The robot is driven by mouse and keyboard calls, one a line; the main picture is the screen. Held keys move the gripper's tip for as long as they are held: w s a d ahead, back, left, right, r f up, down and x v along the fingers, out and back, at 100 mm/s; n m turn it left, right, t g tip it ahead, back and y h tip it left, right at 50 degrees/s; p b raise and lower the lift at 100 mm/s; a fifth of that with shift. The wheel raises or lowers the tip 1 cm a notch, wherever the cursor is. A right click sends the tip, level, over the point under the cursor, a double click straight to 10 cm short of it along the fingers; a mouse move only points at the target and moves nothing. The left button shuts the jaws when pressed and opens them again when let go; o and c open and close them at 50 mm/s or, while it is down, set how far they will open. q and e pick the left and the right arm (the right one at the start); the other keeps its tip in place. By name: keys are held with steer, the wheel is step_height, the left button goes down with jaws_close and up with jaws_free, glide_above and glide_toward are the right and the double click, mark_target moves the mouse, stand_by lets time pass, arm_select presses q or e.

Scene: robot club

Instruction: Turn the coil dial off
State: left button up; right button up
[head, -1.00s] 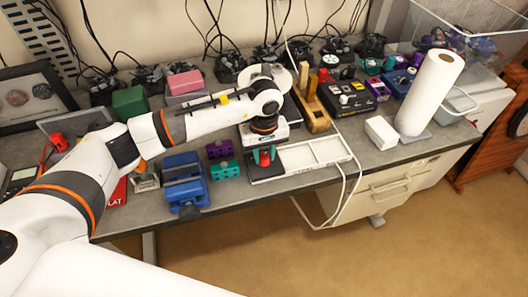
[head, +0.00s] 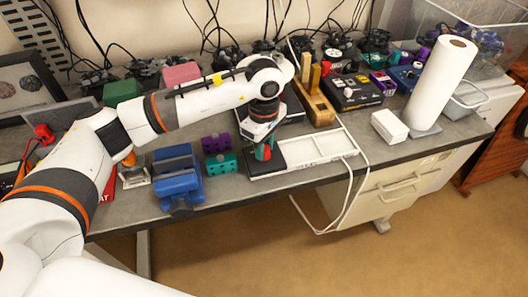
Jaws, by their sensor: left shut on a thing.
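My left gripper (head: 264,149) points down over the left end of a white tray-like panel (head: 312,147) at the bench's front edge. It is shut on a small red and green thing (head: 264,154), partly hidden by the jaws, just over a black block (head: 268,166). I cannot tell whether this thing is the coil dial. A black box with knobs and a red top part (head: 352,92) stands further back to the right, apart from the gripper. My right gripper is not in view.
Left of the gripper are a blue vise (head: 177,180) and purple (head: 215,143) and teal (head: 221,164) blocks. A wooden block with upright pieces (head: 318,108), a white box (head: 389,126) and a paper roll (head: 440,82) stand right. A white cable hangs over the front edge.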

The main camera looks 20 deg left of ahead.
arm_select(q)
steer(key=n+b, duration=0.4)
steer(key=n, duration=0.1)
steer(key=shift+f+n, duration=0.1)
steer(key=shift+n, duration=0.2)
steer(key=n+b, duration=0.2)
steer(key=n, duration=0.2)
steer(key=shift+n, duration=0.3)
steer(key=shift+r, duration=0.2)
steer(key=o, duration=1)
steer(key=shift+c, duration=0.2)
step_height(320, 180, up, 12)
steer(key=b, duration=0.1)
steer(key=shift+f, duration=0.1)
